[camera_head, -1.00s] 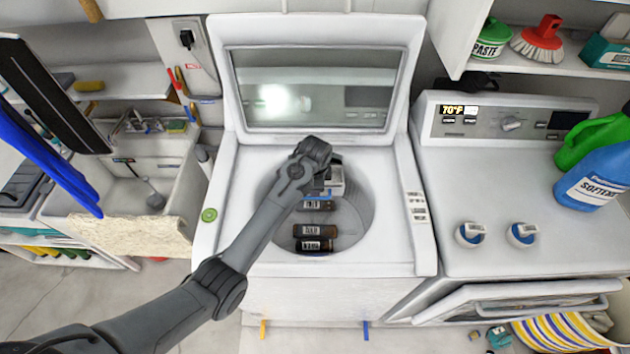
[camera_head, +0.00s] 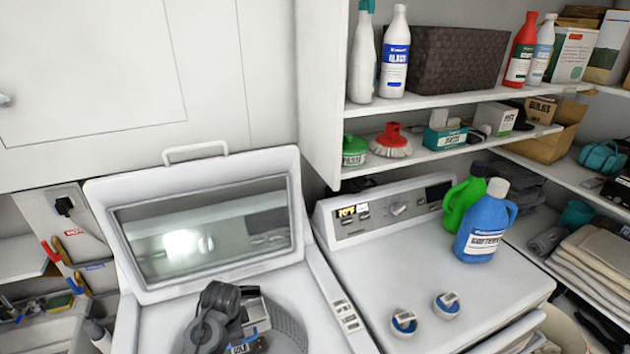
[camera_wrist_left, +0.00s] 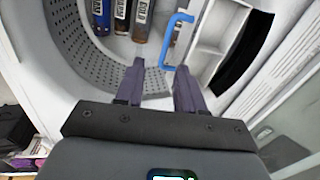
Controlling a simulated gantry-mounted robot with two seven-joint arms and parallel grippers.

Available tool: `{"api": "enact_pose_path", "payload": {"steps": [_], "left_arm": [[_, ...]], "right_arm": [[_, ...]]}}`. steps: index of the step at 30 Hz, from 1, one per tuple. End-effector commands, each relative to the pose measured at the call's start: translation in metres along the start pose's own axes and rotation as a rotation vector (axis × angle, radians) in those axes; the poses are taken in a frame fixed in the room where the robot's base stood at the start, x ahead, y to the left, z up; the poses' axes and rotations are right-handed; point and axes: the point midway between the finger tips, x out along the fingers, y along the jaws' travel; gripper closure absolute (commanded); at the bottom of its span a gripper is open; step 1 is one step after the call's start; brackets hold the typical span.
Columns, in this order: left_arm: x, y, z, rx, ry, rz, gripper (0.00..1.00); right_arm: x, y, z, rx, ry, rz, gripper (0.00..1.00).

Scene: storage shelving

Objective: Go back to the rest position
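My left gripper (camera_head: 236,322) is over the open drum of the top-loading washer (camera_head: 335,290); my arm hides part of the drum. In the left wrist view its two dark fingers (camera_wrist_left: 160,70) are apart, with nothing clearly held between them. A blue handle (camera_wrist_left: 176,36) shows just beyond the fingertips, beside a white compartmented part (camera_wrist_left: 208,50). I cannot tell whether a finger touches the handle. Several dark labelled cylinders (camera_wrist_left: 142,20) lie in the perforated grey drum (camera_wrist_left: 80,66). My right gripper is not in view.
The washer's raised lid (camera_head: 285,205) stands behind the arm. The machine to the right (camera_head: 400,255) bears a blue softener bottle (camera_head: 485,232), a green bottle (camera_head: 452,207) and two round white-and-blue items (camera_head: 404,322). Stocked shelves (camera_head: 425,100) overhang at upper right.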

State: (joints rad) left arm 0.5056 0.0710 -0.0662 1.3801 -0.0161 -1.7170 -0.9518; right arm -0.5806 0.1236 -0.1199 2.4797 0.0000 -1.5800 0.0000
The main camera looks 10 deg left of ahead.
Motion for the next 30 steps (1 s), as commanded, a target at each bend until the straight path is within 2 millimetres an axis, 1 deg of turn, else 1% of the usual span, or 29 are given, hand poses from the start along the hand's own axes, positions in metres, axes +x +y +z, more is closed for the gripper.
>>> {"api": "enact_pose_path", "payload": {"steps": [5,8,9,11,12,14,15,18,21,24,27,30], "left_arm": [[0.012,0.053,0.025,-0.134,0.012,-0.014,0.62],[0.012,0.094,0.043,-0.243,0.031,-0.026,0.62],[0.010,0.112,0.052,-0.290,0.039,-0.029,0.62],[0.005,0.138,0.064,-0.361,0.055,-0.032,0.62],[-0.001,0.155,0.072,-0.407,0.066,-0.033,0.62],[-0.010,0.180,0.083,-0.476,0.083,-0.031,0.62],[-0.018,0.196,0.090,-0.520,0.094,-0.029,0.62],[-0.039,0.230,0.106,-0.620,0.123,-0.021,0.62],[-0.059,0.256,0.118,-0.705,0.147,-0.010,0.62],[-0.077,0.274,0.127,-0.770,0.166,0.000,0.62],[-0.088,0.284,0.132,-0.812,0.177,0.007,0.62],[-0.095,0.290,0.135,-0.835,0.183,0.011,0.62]], "right_arm": [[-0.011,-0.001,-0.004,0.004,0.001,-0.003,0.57],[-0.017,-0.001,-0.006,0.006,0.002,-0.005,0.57],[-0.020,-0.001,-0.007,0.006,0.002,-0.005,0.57],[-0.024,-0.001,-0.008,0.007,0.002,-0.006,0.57],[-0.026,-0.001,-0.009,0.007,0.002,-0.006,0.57],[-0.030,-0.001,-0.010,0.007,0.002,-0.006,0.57],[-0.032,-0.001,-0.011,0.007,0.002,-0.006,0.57],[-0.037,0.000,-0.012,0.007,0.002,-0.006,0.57],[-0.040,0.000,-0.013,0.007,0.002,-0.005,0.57],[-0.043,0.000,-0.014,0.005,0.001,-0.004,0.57],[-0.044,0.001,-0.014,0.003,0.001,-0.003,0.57],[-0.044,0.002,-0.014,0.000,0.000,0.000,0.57]]}}
